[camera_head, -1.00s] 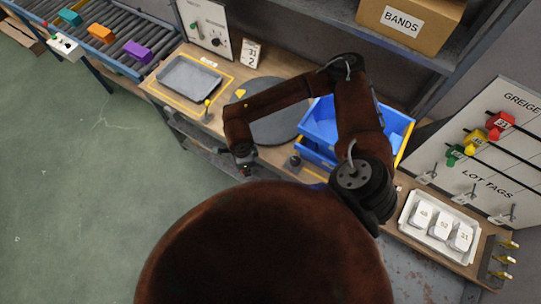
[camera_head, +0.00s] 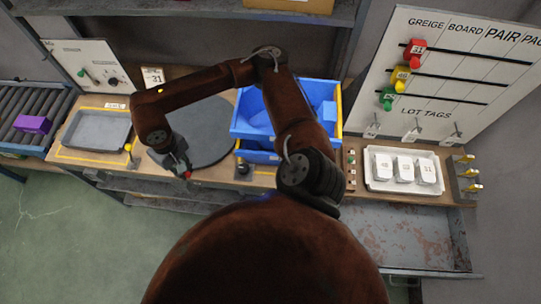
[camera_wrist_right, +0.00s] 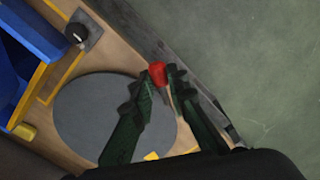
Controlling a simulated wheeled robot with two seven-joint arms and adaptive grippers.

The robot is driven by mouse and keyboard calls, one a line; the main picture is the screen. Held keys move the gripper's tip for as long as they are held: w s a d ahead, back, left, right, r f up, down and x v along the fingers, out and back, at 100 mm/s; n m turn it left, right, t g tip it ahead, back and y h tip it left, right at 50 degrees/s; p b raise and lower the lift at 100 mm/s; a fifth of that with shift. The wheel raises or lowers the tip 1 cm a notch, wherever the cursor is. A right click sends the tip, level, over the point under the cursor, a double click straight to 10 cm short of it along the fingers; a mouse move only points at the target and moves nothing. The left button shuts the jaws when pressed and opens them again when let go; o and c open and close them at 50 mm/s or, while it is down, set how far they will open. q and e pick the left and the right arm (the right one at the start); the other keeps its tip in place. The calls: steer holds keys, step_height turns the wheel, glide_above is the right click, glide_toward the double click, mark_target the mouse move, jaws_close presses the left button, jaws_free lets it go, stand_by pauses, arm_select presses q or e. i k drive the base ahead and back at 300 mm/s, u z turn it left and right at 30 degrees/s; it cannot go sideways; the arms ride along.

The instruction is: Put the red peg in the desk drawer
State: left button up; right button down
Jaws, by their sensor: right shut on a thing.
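My right gripper (camera_head: 183,168) hangs at the front edge of the desk, by the round grey mat. In the right wrist view the gripper (camera_wrist_right: 162,80) is shut on the red peg (camera_wrist_right: 157,73), held at its fingertips. In the head view only a small red bit of the peg (camera_head: 187,175) shows. The desk drawer (camera_head: 415,237) stands pulled out under the desk's right end, its worn metal floor bare where visible. My arm hides part of its left side. The gripper is far left of the drawer. My left gripper is not in view.
A blue bin (camera_head: 245,122) stands right of the round mat (camera_head: 205,130). A white tray (camera_head: 375,183) with several white pieces sits above the drawer. A tag board (camera_head: 455,75) stands behind it. A grey tray (camera_head: 95,130) and a roller conveyor (camera_head: 40,105) are at left.

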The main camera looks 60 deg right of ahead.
mark_target(367, 240)
steer(key=k, duration=0.5)
steer(key=z, duration=3.4)
steer(key=k, duration=0.65)
steer(key=u, duration=1)
